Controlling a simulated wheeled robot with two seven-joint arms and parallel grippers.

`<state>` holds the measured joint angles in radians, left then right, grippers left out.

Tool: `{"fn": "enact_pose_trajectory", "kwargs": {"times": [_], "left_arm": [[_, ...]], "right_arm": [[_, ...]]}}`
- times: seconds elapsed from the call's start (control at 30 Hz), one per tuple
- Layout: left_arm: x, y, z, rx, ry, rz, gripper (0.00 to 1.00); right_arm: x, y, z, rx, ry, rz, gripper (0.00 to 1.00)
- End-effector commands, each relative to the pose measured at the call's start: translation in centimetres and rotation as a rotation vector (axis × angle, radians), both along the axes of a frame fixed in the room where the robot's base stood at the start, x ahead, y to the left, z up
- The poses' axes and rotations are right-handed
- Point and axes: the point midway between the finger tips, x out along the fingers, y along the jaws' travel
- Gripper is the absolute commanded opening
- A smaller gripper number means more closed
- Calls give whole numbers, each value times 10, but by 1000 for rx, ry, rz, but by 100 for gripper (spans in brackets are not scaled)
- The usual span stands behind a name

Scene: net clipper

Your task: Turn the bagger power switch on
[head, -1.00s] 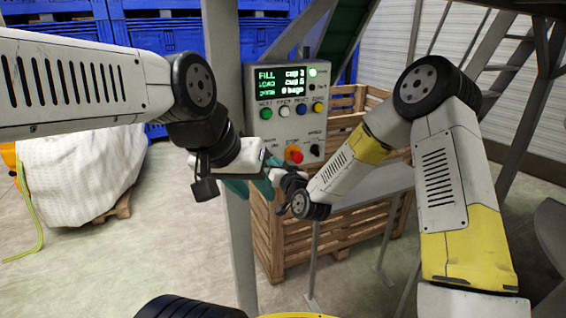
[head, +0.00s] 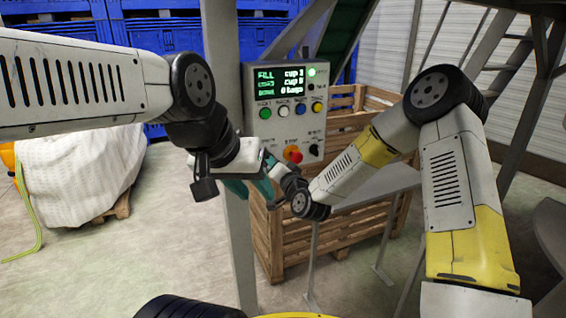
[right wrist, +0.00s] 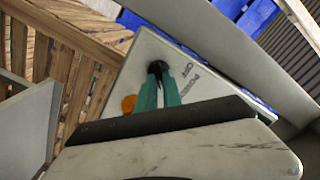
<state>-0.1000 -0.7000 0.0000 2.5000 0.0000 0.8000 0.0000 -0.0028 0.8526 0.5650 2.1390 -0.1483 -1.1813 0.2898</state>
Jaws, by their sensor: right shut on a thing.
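The grey control box (head: 286,95) hangs by a post in the head view, its screen and a green lamp lit. Its power switch is hidden behind my grippers in that view. In the right wrist view, the black switch knob (right wrist: 157,67) sits beside "POWER" and "OFF" lettering. My right gripper (right wrist: 161,74) is shut on this knob with its teal fingers; the fingers hide much of it, so I cannot tell its position. In the head view, my right gripper (head: 268,180) reaches up to the box's lower left. My left gripper (head: 238,188) is close beside it; its fingertips are unclear.
A red stop button (head: 294,155) and a black knob (head: 315,150) are on the box's lower face, near my right gripper. A wooden crate (head: 275,245) stands below. A grey post (head: 222,60) is close behind my left gripper. A white sack (head: 85,175) stands left.

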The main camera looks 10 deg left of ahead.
Motion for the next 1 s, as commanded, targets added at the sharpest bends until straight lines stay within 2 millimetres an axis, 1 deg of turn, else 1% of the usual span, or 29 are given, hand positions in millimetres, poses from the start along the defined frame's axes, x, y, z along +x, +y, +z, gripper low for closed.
{"fn": "enact_pose_trajectory", "kwargs": {"times": [0.27,0.3,0.37,0.4,0.67,0.77,0.87,1.0], "left_arm": [[0,0,0,0,0,0,36],[0,0,0,0,0,0,36],[0,0,0,0,0,0,36],[0,0,0,0,0,0,36],[0,0,0,0,0,0,36],[0,0,0,0,0,0,36],[0,0,0,0,0,0,36],[0,0,0,0,0,0,36]], "right_arm": [[-1,0,-2,0,6,1,0],[-1,0,-2,0,6,1,16],[-1,0,-2,-1,5,0,28],[0,0,-2,-1,5,0,32],[0,0,-1,0,2,0,32],[-4,-2,-1,-1,2,1,32],[-14,-10,-1,-2,2,0,32],[-35,-23,-1,-3,2,1,32]]}}
